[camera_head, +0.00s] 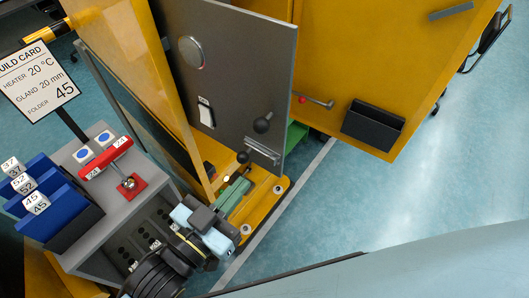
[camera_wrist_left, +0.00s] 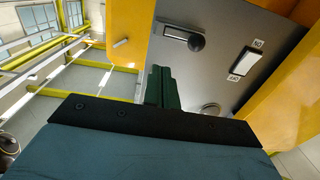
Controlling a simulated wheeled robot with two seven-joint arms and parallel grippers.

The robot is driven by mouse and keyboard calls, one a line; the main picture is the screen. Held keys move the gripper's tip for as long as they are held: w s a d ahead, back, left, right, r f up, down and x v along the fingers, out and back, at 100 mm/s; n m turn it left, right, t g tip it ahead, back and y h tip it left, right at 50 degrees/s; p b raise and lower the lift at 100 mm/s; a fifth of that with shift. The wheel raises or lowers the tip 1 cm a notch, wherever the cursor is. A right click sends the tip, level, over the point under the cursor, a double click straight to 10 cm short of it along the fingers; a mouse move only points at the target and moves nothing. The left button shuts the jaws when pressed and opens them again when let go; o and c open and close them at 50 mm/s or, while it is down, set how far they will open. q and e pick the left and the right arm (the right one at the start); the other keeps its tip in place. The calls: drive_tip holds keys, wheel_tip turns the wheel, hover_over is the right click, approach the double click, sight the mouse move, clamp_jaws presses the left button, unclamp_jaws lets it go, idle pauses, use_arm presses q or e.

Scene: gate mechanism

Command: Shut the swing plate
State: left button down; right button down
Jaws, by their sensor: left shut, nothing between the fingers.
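The grey plate (camera_head: 235,70), which looks like the swing plate, stands upright and swung out from the yellow cabinet frame. It carries a round disc, a white rocker switch (camera_head: 206,115) and a black ball knob (camera_head: 262,125). In the left wrist view the plate (camera_wrist_left: 225,50) fills the upper right, with the black knob (camera_wrist_left: 196,42) near its top. My left gripper (camera_head: 241,183) has its green fingers together and empty, below the plate's lower edge in the head view. In the left wrist view the fingers (camera_wrist_left: 158,85) point towards the plate; contact cannot be told. My right gripper is not in view.
A yellow door (camera_head: 390,60) with a black pocket (camera_head: 373,126) stands open at right.

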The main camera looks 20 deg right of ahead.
sight(274, 147)
use_arm(q)
drive_tip(key=p+x, duration=0.1)
drive_tip(key=x, duration=0.8)
